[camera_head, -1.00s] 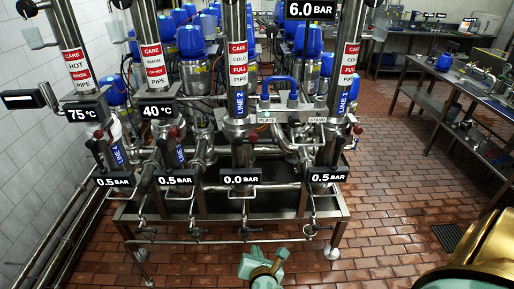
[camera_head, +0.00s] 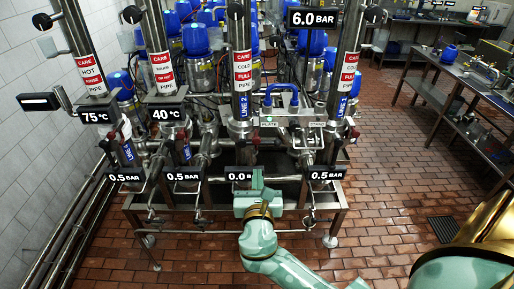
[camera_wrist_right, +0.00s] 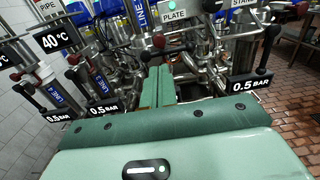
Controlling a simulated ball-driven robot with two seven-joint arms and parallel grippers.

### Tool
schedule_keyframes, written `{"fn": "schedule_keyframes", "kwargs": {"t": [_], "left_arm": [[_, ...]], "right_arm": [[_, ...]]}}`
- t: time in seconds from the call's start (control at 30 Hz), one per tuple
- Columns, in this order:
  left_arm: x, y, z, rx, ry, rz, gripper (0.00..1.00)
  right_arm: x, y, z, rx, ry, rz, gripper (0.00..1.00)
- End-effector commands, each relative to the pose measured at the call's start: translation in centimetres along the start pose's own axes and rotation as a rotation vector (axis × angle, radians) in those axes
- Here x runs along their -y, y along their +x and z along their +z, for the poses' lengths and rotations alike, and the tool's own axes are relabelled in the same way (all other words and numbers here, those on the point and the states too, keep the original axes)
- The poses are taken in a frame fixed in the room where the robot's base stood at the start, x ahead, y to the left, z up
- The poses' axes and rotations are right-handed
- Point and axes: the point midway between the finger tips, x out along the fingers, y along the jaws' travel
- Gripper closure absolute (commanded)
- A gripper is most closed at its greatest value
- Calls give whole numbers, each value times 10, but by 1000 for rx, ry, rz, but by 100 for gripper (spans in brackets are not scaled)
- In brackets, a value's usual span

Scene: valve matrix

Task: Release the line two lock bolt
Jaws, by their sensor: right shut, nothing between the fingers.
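The line two pipe (camera_head: 241,62) stands upright in the middle of the head view, with a blue LINE 2 label (camera_head: 243,106). A dark red knob on a black lever (camera_head: 254,141) sits at its lower valve; a red knob (camera_wrist_right: 158,41) also shows just beyond the fingertips in the right wrist view. I cannot tell which part is the lock bolt. My right gripper (camera_head: 257,173) is shut and empty, in front of the line two valve and covering part of its 0.0 BAR sign (camera_head: 236,177). Its fingers (camera_wrist_right: 156,86) lie together, pointing at the valve. My left gripper is out of view.
Neighbouring pipes with red-knobbed valves and 0.5 BAR signs (camera_head: 326,175) stand close on both sides. A PLATE and STAND bracket with a blue handle (camera_head: 282,91) is right of line two. Brick floor (camera_head: 390,190) is free in front and right; a steel bench (camera_head: 465,85) stands at right.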

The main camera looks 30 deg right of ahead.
Motion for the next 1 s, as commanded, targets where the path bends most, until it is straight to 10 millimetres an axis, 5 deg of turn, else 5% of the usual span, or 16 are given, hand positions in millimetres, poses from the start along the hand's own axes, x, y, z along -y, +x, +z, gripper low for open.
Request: {"fn": "schedule_keyframes", "kwargs": {"t": [0.5, 1.0], "left_arm": [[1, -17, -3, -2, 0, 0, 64], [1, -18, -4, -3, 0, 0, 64]], "right_arm": [[0, 102, 2, 0, 1, -1, 100], [0, 119, 0, -1, 2, 0, 100]]}}
